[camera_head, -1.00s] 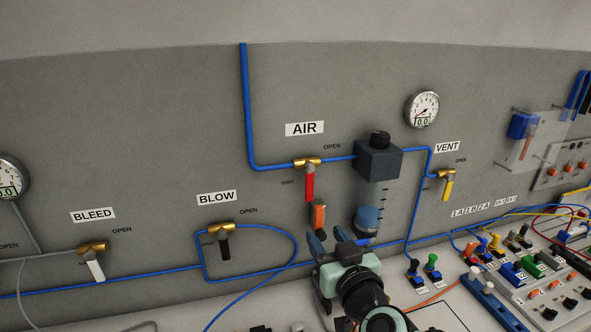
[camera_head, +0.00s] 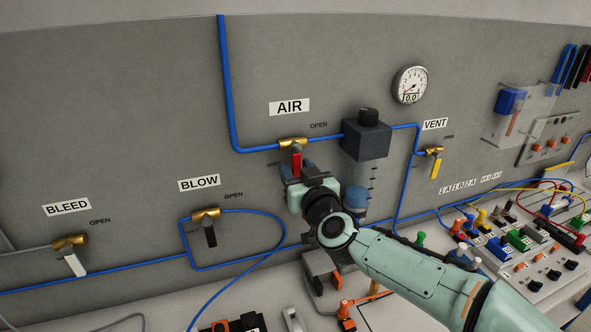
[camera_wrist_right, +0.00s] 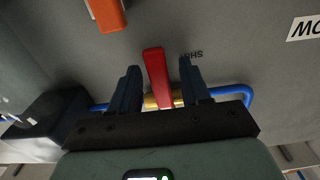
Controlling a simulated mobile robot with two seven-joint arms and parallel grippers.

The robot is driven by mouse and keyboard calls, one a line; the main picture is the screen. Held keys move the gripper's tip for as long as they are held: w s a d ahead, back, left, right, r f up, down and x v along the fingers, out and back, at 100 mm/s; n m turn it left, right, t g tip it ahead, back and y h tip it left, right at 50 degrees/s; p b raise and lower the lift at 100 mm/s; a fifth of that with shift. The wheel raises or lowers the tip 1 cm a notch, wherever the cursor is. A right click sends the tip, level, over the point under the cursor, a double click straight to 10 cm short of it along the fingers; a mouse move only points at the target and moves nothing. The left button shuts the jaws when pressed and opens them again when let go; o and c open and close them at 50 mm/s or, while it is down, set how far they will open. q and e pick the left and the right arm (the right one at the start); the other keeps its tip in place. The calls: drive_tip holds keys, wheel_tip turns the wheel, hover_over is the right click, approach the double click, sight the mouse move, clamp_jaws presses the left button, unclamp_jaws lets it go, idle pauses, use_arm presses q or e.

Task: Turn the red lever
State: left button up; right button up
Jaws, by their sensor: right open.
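The red lever (camera_head: 296,161) hangs down from the brass valve (camera_head: 293,143) under the AIR label. My right gripper (camera_head: 299,175) is at the lever and covers its lower part in the head view. In the right wrist view the red lever (camera_wrist_right: 156,76) stands between the two dark fingers of my right gripper (camera_wrist_right: 160,80). The fingers are open, with a visible gap on both sides of the lever. The brass valve body shows behind the lever near the finger bases. My left gripper is not in view.
A dark regulator box (camera_head: 366,138) with a clear bowl is right of the valve. Other levers are white under BLEED (camera_head: 75,265), black under BLOW (camera_head: 210,236) and yellow under VENT (camera_head: 435,168). An orange piece (camera_wrist_right: 106,14) is near the lever's free end.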

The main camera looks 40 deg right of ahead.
drive_tip(key=shift+w+d, duration=0.15)
drive_tip(key=shift+w, duration=0.4)
clamp_jaws()
